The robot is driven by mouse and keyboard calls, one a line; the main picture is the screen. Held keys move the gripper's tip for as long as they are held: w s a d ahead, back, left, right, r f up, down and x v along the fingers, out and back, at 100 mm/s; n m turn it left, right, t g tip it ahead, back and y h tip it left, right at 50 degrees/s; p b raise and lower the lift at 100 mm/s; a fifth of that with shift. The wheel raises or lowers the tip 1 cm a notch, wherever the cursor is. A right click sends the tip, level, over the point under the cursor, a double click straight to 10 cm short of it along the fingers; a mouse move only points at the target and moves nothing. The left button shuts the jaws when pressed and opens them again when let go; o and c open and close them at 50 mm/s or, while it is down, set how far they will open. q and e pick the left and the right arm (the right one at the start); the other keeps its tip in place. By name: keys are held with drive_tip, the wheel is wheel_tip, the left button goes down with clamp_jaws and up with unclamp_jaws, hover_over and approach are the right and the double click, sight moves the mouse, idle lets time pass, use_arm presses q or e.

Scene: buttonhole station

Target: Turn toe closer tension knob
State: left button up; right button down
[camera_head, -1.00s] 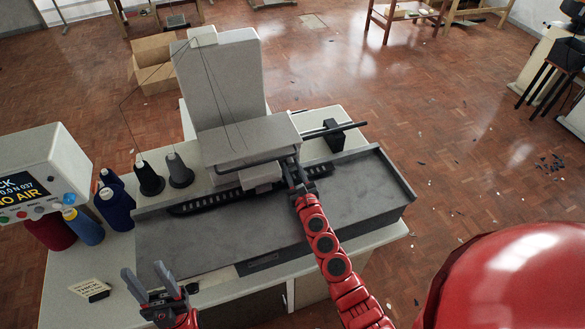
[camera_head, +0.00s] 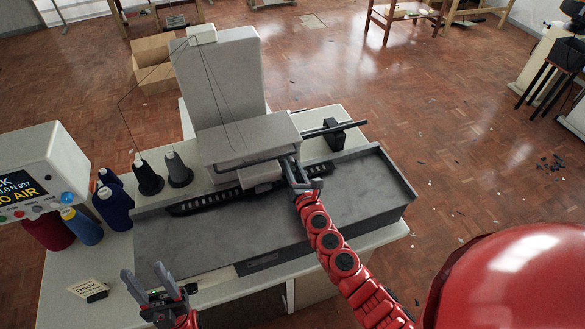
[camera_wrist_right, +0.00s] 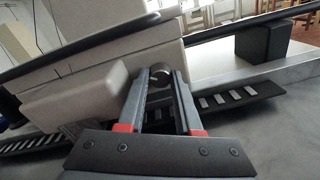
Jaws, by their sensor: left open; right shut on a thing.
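The pale sewing machine (camera_head: 225,90) stands on the station, its head over a grey work plate. A small dark round knob (camera_wrist_right: 160,71) sits at the corner of the machine head in the right wrist view. My right gripper (camera_wrist_right: 161,74) is shut on this knob, one finger on each side; the fingers hide part of it. In the head view my right gripper (camera_head: 292,172) is at the head's right front corner, where the knob is too small to make out. My left gripper (camera_head: 146,276) is open and empty, over the table's front left part.
A display box (camera_head: 40,170) reading "AIR" is at the left, by several thread cones (camera_head: 115,208). A small sign (camera_head: 88,290) lies near my left gripper. A black block with a rod (camera_head: 333,134) stands right of the head. The grey work plate (camera_head: 370,190) is clear on its right.

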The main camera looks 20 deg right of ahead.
drive_tip(key=m+b, duration=0.1)
drive_tip(key=m, duration=0.4)
drive_tip(key=shift+f, duration=0.1)
drive_tip(key=m+b, duration=0.1)
drive_tip(key=m, duration=0.4)
drive_tip(key=shift+d+m+y+b, duration=0.1)
drive_tip(key=shift+m+y+b, duration=0.2)
drive_tip(key=shift+m+b, duration=0.1)
idle(0.3)
drive_tip(key=c, duration=0.9)
unclamp_jaws()
drive_tip(key=shift+o, duration=0.2)
